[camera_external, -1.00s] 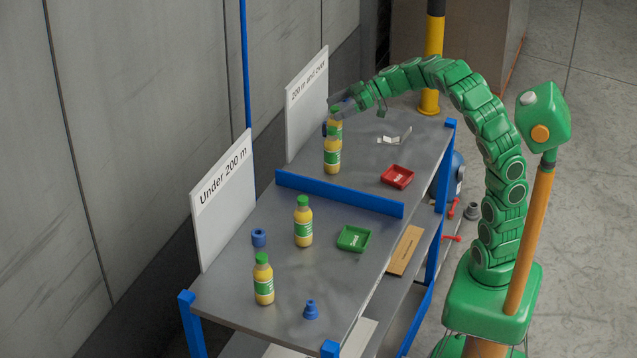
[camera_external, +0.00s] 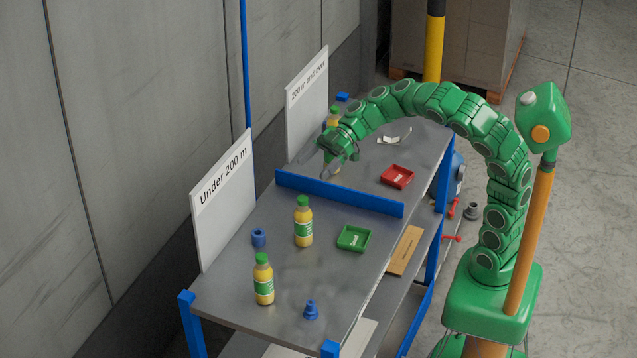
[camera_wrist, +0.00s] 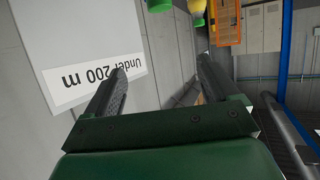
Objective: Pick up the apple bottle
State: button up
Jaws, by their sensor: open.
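Several yellow bottles with green caps and green labels stand upright on the grey table; I cannot read which is apple. One bottle (camera_external: 264,285) is at the near end, and another bottle (camera_external: 303,225) stands behind it. A third bottle (camera_external: 334,168) is beyond the blue divider, mostly covered by my gripper. A fourth bottle (camera_external: 333,116) stands farther back, partly hidden by my arm. My gripper (camera_external: 323,158) is open beside the third bottle, above the divider's far side. The wrist view shows empty space between the jaws (camera_wrist: 160,70) and bottle parts at the top edge.
A low blue divider (camera_external: 340,193) splits the table. A green tray (camera_external: 354,238), a red tray (camera_external: 397,176) and small blue parts (camera_external: 311,310) lie on it. White signs (camera_external: 224,198) stand along the left edge.

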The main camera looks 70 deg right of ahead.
send_near(296, 224)
jog(key=shift+x, duration=3.7)
jog(key=shift+w+a+f, duration=0.25)
jog(key=shift+a, duration=0.35)
jog(key=shift+c, duration=0.3)
jog(key=c, duration=1.2)
